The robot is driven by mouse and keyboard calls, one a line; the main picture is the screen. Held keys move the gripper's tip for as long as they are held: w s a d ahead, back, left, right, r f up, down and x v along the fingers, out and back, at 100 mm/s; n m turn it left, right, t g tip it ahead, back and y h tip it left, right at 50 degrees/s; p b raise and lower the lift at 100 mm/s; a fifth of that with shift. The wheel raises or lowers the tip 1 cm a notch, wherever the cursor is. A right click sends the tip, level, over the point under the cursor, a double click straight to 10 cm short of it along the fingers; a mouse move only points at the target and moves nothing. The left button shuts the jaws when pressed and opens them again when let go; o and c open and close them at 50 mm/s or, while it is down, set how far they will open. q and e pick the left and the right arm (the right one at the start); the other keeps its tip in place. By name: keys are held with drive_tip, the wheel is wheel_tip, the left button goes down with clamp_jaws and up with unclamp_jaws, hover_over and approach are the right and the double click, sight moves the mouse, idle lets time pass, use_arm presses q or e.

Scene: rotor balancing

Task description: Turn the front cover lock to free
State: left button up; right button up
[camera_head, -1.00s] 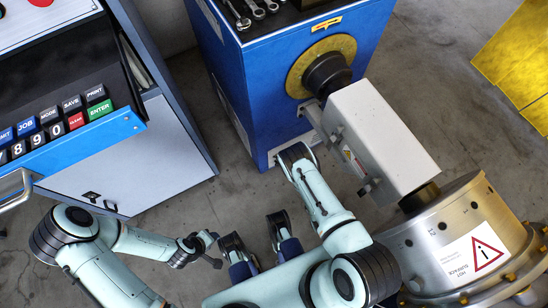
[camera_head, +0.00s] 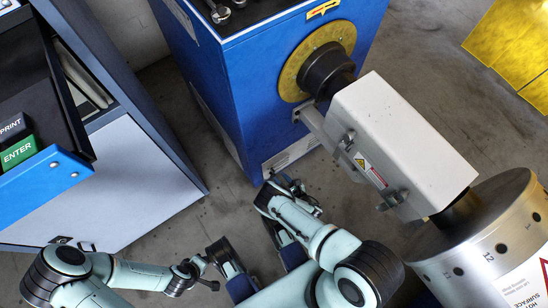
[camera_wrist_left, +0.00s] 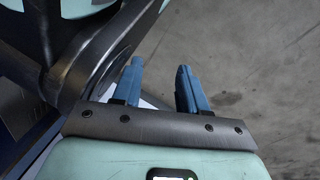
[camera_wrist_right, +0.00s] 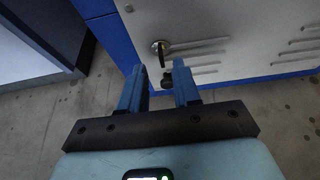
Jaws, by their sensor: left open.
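The light grey front cover (camera_wrist_right: 250,62) with vent slots shows low on the blue machine in the right wrist view. It also shows in the head view (camera_head: 290,158). My left gripper (camera_wrist_left: 161,75) is open and empty over the floor.
A console with keys (camera_head: 20,150) stands at the left. Concrete floor lies between it and the blue machine (camera_head: 235,90).

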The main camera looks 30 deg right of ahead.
use_arm(q)
drive_tip(key=shift+g, duration=0.8)
drive_tip(key=shift+s+a+f+b, duration=0.1)
drive_tip(key=shift+s+f+b, duration=0.3)
drive_tip(key=shift+s, duration=0.3)
drive_tip(key=shift+s+a+f+b, duration=0.1)
drive_tip(key=shift+s+f+b, duration=0.05)
drive_tip(key=shift+s+f, duration=0.5)
drive_tip(key=shift+s+a+f+b, duration=0.1)
drive_tip(key=shift+s+f+b, duration=0.25)
drive_tip(key=shift+s, duration=0.45)
use_arm(e)
drive_tip(key=shift+x, duration=2.8)
clamp_jaws()
